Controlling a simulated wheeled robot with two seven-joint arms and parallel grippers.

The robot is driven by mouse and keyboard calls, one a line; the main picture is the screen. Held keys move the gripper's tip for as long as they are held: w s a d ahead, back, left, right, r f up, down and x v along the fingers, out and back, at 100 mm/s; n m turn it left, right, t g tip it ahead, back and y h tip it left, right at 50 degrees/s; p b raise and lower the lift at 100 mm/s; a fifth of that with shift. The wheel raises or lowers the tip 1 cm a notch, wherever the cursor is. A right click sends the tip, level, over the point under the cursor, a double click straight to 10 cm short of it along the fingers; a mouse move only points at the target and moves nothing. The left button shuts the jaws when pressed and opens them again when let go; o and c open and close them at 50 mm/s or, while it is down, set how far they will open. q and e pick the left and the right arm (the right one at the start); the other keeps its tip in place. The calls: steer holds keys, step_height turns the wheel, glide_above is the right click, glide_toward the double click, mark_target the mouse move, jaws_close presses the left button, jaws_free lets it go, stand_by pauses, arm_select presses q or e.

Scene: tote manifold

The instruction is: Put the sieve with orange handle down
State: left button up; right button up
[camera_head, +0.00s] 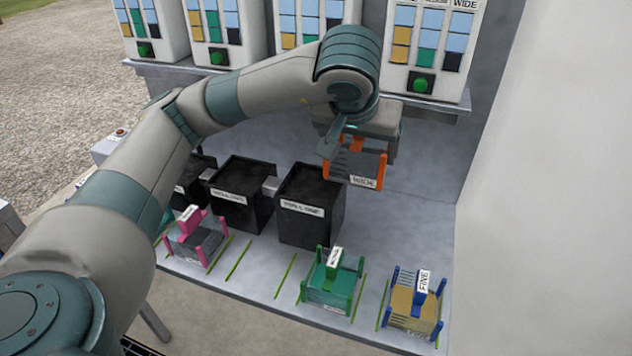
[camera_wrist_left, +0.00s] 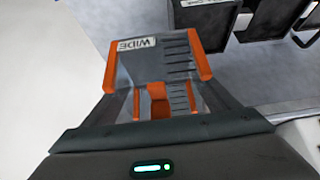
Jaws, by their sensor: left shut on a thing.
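The sieve with orange handle (camera_head: 355,164) is a grey slotted box with orange ends, labelled WIDE. My left gripper (camera_head: 352,139) is shut on it and holds it above the bench, to the right of the black bins. In the left wrist view the sieve (camera_wrist_left: 150,66) sits between the fingers of my left gripper (camera_wrist_left: 163,103), with its orange handle near the palm. The fingers hide part of its sides. My right gripper is not in view.
Pink (camera_head: 196,236), green (camera_head: 331,281) and blue-handled (camera_head: 413,303) sieves stand along the bench's front, between green line marks. Black bins (camera_head: 311,206) stand behind them. Dispensers (camera_head: 432,50) line the back; a pale wall (camera_head: 550,170) bounds the right. Bench (camera_head: 425,180) is bare right of the held sieve.

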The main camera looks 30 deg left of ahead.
arm_select(q)
steer(key=a+f, duration=0.2)
steer(key=a, duration=0.1)
steer(key=a+f+p, duration=0.1)
steer(key=a+f, duration=0.1)
steer(key=a, duration=0.2)
steer(key=w+a+f, duration=0.1)
steer(key=a+f, duration=0.1)
steer(key=a, duration=0.1)
steer(key=shift+w+a+f+p, duration=0.1)
steer(key=shift+a+f+p, duration=0.05)
steer(key=shift+a+p, duration=0.2)
steer(key=shift+w+a+f, duration=0.15)
steer(key=shift+a+f, duration=0.15)
steer(key=shift+a, duration=0.15)
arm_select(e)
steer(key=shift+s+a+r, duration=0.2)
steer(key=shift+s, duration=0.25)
